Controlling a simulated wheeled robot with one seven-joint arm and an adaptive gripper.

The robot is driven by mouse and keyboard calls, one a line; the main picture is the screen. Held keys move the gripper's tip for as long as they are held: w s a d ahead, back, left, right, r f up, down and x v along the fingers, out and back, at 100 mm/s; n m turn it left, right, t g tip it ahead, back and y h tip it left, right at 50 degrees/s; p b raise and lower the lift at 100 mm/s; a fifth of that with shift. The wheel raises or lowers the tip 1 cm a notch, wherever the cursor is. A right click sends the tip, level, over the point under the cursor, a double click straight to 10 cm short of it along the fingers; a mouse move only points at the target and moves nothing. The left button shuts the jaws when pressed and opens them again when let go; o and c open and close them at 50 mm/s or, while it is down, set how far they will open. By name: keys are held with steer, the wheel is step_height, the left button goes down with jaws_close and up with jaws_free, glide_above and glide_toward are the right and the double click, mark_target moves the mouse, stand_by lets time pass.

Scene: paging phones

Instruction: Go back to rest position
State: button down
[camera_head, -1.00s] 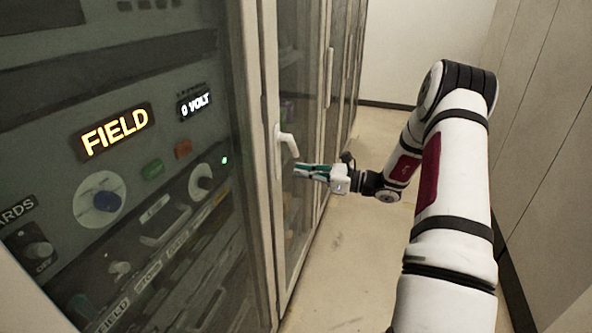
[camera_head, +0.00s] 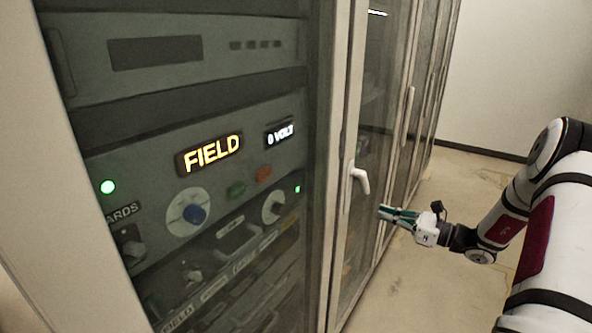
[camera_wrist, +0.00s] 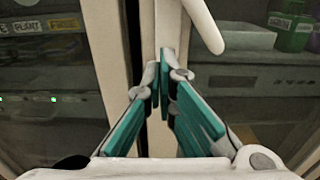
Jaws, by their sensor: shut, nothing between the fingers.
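My gripper (camera_head: 384,212) is at the end of my white arm, on the right of the head view. Its teal fingers are shut and empty. They point at the cabinet front, just right of and below the white door handle (camera_head: 359,180). In the wrist view the fingertips (camera_wrist: 160,75) meet in front of the pale door frame. The handle's lower end (camera_wrist: 205,24) shows above them, apart from the fingers.
A glass-fronted cabinet holds a grey panel (camera_head: 165,170) with a lit FIELD sign (camera_head: 212,153), knobs and green lights. More cabinet doors run back along the aisle. Pale floor (camera_head: 450,190) is clear beyond my arm. Green containers (camera_wrist: 290,35) stand behind the glass.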

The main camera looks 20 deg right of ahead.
steer(key=s+a+r+n+g, duration=0.3)
steer(key=a+r+n+g, duration=0.15)
steer(key=a, duration=0.25)
steer(key=s+a+r+n+g+h, duration=0.1)
steer(key=s+a+r+n+g, duration=0.2)
steer(key=a+n, duration=0.35)
steer(key=s+a+r+n+g, duration=0.3)
steer(key=a+r+g, duration=0.1)
steer(key=a, duration=0.5)
steer(key=s+a+r+n+t+h, duration=0.1)
steer(key=s+r+n+h, duration=0.3)
steer(key=s+n, duration=0.3)
steer(key=s+a+r+n+t+h, duration=0.1)
steer(key=s+r+n+h, duration=0.3)
steer(key=s, duration=0.9)
steer(key=a+n+h, duration=0.1)
steer(key=n+h, duration=0.1)
steer(key=n, duration=0.1)
steer(key=shift+a, duration=0.15)
steer(key=shift+t, duration=0.25)
